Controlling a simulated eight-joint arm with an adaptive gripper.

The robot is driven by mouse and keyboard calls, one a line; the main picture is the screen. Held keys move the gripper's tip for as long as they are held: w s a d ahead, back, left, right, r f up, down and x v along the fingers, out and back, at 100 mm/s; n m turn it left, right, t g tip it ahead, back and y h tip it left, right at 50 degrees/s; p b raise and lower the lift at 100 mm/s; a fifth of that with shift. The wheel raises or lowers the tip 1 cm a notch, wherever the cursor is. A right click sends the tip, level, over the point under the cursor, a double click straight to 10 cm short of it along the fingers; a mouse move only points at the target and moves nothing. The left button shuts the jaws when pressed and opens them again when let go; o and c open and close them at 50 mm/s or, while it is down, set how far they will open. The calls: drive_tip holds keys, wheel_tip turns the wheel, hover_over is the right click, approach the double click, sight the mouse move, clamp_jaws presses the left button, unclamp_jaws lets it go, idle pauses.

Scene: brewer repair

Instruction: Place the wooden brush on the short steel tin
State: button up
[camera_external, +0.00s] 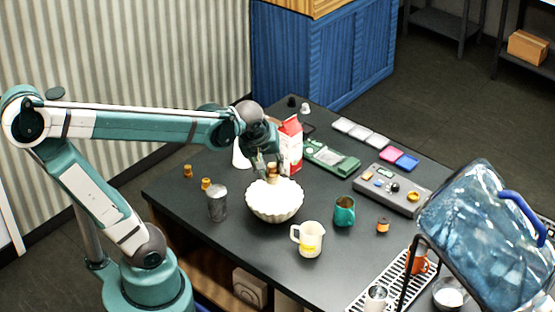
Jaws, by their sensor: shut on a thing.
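My gripper (267,168) points down above a white fluted bowl (274,212). It is shut on a small tan-brown thing, which I take to be the wooden brush (272,173). The lower end of the brush is over or in the bowl's white contents; I cannot tell whether it touches them. A grey steel tin (217,204) stands upright on the dark table, just left of the bowl. A second small metal container (376,298) stands by the rack at the front right. The picture does not settle which one is the short steel tin.
A red-and-white carton (291,142) stands close behind the gripper. A cream mug (308,240) and a teal mug (344,212) stand right of the bowl. A large blue water jug (480,240) blocks the right foreground.

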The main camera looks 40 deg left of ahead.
drive_tip(key=s+a+r+n+g+y+p, duration=0.1)
drive_tip(key=a+n+g+y+p, duration=0.15)
drive_tip(key=a+n, duration=0.7)
drive_tip(key=n+g+y+p, duration=0.1)
drive_tip(key=n+g+p, duration=0.1)
drive_tip(key=n, duration=0.4)
hover_over(216, 191)
drive_tip(key=shift+f, duration=1.65)
drive_tip(key=shift+f, duration=3.1)
drive_tip(key=shift+f, duration=0.15)
drive_tip(key=shift+f+b, duration=0.4)
drive_tip(key=shift+f, duration=1.35)
